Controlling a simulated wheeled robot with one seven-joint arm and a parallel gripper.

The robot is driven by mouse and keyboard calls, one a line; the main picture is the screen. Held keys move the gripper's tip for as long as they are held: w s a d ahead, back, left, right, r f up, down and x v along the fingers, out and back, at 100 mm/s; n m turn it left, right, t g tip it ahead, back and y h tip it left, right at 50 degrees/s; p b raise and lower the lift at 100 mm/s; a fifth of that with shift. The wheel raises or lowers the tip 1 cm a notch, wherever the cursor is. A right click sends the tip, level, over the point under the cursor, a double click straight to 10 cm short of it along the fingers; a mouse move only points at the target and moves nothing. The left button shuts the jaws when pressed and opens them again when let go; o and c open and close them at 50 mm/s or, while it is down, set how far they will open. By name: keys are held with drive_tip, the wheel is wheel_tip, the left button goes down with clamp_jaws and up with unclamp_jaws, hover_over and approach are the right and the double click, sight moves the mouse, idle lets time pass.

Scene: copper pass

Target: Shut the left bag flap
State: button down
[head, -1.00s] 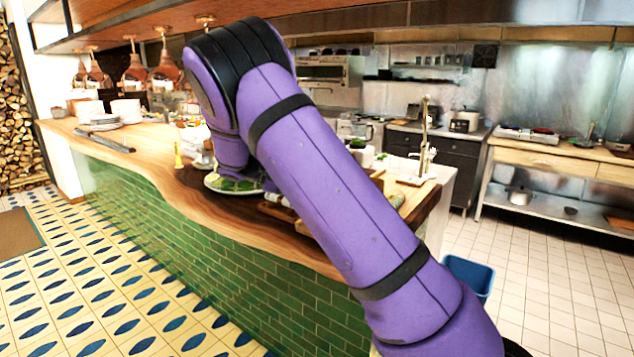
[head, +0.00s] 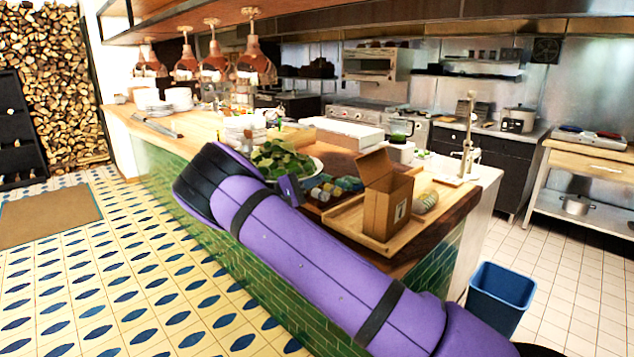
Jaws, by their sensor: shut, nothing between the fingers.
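A brown cardboard bag (head: 388,205) with a small white mark on its front stands upright on a wooden tray (head: 350,224) near the right end of the counter. Its top is open, and a flap (head: 373,167) stands up at its left rear. My purple arm crosses the foreground, and a small purple part of it shows just left of the tray. My gripper's fingers cannot be made out; they are hidden or out of frame.
Left of the bag are several jars (head: 325,192) and a plate of green leaves (head: 282,160). A jar (head: 425,202) lies right of the bag. A white box (head: 340,133) is behind. A blue bin (head: 498,295) stands on the floor at right.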

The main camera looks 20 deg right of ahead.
sight(360, 165)
drive_tip(key=x, duration=0.3)
drive_tip(key=s+x, duration=0.1)
drive_tip(key=x, duration=0.5)
drive_tip(key=shift+s+a+r, duration=0.3)
drive_tip(key=shift+s+r, duration=0.1)
drive_tip(key=shift+r, duration=0.05)
drive_tip(key=shift+s+d+r, duration=0.25)
drive_tip(key=shift+s, duration=0.15)
